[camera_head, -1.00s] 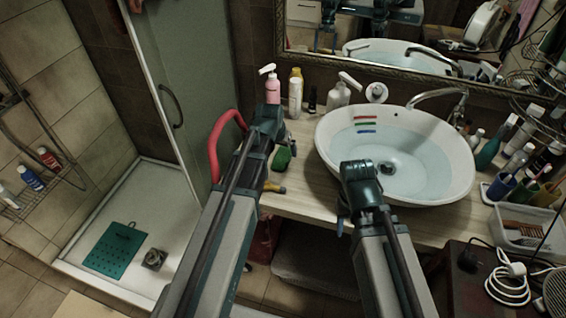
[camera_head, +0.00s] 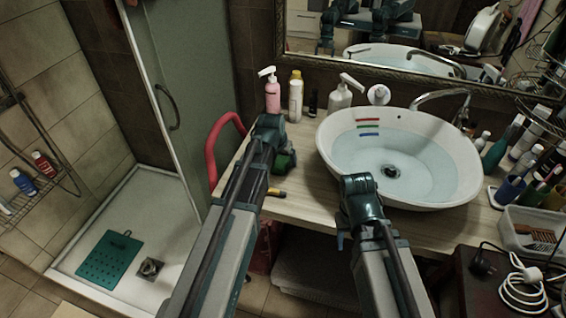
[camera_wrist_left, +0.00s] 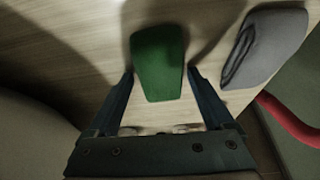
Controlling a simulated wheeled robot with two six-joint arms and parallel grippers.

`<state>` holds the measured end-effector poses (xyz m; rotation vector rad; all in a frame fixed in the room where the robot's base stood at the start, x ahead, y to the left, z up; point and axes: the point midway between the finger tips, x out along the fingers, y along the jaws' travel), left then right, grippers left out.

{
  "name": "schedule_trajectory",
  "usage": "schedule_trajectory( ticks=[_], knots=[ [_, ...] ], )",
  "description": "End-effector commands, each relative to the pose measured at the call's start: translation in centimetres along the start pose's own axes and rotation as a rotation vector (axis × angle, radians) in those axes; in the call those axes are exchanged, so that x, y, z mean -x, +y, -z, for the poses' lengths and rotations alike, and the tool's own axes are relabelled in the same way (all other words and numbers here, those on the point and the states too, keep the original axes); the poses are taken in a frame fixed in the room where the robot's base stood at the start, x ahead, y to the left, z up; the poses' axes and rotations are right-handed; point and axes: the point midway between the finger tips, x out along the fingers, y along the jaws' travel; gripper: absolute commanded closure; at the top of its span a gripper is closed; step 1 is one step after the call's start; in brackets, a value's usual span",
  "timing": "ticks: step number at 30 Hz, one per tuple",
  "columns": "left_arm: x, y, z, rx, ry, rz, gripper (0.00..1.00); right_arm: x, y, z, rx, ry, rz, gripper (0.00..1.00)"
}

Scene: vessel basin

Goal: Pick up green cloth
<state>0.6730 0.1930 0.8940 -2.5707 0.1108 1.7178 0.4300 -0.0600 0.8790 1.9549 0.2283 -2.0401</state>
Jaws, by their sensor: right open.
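The green cloth, a folded block, lies on the wooden counter; it shows whole in the left wrist view (camera_wrist_left: 158,60). In the head view only part of the green cloth (camera_head: 287,162) shows beside my left arm. My left gripper (camera_wrist_left: 160,88) is open, with one finger on each side of the cloth's near end; I cannot tell whether they touch it. In the head view my left wrist hides most of that gripper. My right gripper (camera_head: 344,238) is open at the counter's front edge by the basin, its jaws mostly hidden.
A grey folded cloth (camera_wrist_left: 265,45) lies right of the green one in the wrist view. A red curved bar (camera_head: 213,148) stands at the counter's left end. A water-filled basin (camera_head: 465,165) is at right; bottles (camera_head: 296,97) line the back. A yellow-and-dark object (camera_head: 277,192) lies near the front edge.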

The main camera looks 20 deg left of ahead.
Motion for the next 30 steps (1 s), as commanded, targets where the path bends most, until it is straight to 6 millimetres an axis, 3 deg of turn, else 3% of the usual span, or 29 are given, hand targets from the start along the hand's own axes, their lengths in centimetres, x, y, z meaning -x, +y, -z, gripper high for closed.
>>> schedule_trajectory(
  ticks=[1,11,23,30],
  knots=[
    [0.0,0.0,0.0,0.0,0.0,0.0,0.25,0.0,0.0,0.0,0.0,0.0,0.0,0.5],
    [0.0,0.0,0.0,0.0,0.0,0.0,0.85,0.0,0.0,0.0,0.0,0.0,0.0,0.5],
    [0.2,0.0,0.1,0.0,0.0,0.0,0.87,0.2,0.0,0.0,0.0,0.0,0.0,0.5],
    [1.3,0.1,0.6,0.0,0.0,0.0,0.87,1.4,0.1,-0.1,0.0,0.0,0.0,0.5]
  ],
)
